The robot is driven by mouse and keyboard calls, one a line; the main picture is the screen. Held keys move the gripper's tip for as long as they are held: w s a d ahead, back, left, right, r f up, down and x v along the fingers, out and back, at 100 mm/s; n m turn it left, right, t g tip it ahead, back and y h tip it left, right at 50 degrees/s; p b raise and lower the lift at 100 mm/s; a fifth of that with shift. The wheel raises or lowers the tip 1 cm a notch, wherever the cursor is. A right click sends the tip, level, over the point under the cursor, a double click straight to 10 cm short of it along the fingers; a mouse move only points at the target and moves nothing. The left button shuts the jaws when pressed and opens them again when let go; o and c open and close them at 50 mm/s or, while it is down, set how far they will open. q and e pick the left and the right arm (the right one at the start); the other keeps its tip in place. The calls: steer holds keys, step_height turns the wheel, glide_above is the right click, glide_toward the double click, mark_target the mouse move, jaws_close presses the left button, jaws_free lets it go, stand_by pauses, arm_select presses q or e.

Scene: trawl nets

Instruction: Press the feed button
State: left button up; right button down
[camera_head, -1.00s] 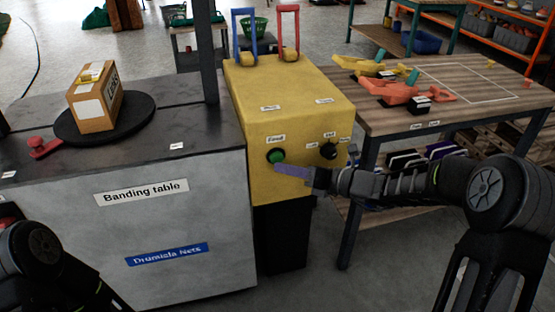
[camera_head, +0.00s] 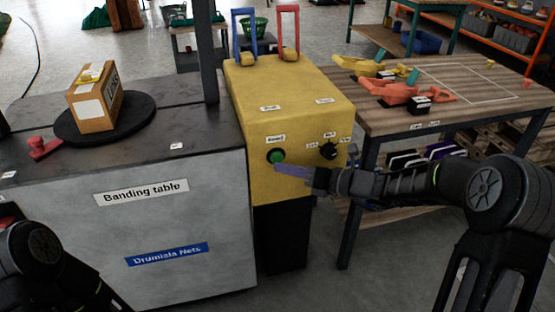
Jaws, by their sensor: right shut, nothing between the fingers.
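The green feed button (camera_head: 277,156) sits in a dark ring on the front of the yellow box (camera_head: 300,112), under a small white label. My right gripper (camera_head: 280,168) comes in from the right; its purple-blue fingers are shut and empty. The fingertips are just below the button in the picture, close to it; I cannot tell whether they touch the yellow face. A black knob (camera_head: 328,151) is on the same face, to the right of the button and above the gripper. Of my left arm only dark links show at the bottom left; its gripper is out of the picture.
The banding table (camera_head: 170,215) stands left of the yellow box, with a cardboard box (camera_head: 97,106) on a black turntable (camera_head: 135,118) and a red handle (camera_head: 44,147). Blue (camera_head: 245,30) and red (camera_head: 289,30) levers rise behind. A wooden workbench (camera_head: 390,122) with tools stands at right.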

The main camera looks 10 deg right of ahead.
steer(key=shift+w, duration=0.15)
steer(key=shift+w, duration=0.3)
steer(key=shift+w+p, duration=0.35)
steer(key=shift+w, duration=0.15)
stand_by(0.6)
stand_by(0.4)
steer(key=shift+s, duration=0.95)
steer(key=s+p, duration=0.1)
steer(key=s, duration=0.4)
steer(key=shift+d, duration=0.15)
stand_by(0.6)
